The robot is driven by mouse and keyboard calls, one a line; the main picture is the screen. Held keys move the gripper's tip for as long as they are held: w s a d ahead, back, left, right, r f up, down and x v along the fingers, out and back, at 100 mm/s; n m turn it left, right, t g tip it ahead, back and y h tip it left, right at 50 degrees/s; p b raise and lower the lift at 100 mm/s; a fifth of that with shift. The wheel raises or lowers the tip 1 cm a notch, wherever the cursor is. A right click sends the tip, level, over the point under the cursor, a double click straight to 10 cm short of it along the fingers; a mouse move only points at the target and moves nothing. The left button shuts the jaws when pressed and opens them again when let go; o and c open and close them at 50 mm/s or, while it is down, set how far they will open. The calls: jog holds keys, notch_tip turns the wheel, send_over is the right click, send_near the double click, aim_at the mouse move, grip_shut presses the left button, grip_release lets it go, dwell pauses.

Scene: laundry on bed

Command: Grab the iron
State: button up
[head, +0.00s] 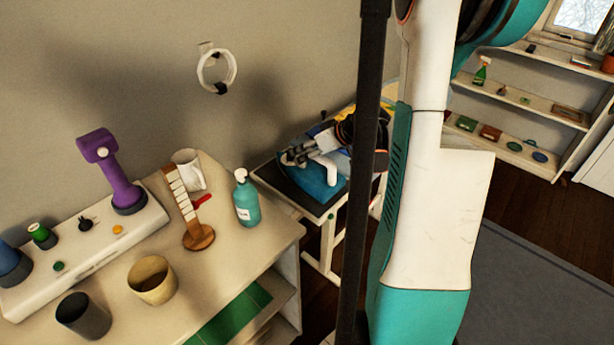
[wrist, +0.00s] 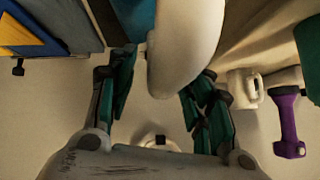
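The iron, as far as I can make out, is the white curved piece (head: 327,168) above a blue body or cloth on the dark-topped stand in the head view. In the wrist view a large white rounded part (wrist: 185,45) fills the space between the fingers, close to the camera. My gripper (head: 303,154) is over the stand, beside the white piece. In the wrist view my gripper (wrist: 163,95) has its fingers spread to either side of the white part, with a gap visible on the left. Its lower part and any contact are hidden.
A wooden desk (head: 232,250) on the left holds a teal bottle (head: 246,200), a white mug (head: 188,170), a purple dumbbell-like object (head: 112,172) and cups. A white ring (head: 216,70) hangs on the wall. Shelves (head: 530,100) stand at the back right. My arm blocks the middle.

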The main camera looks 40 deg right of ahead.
grip_shut()
jog(key=shift+r, duration=0.1)
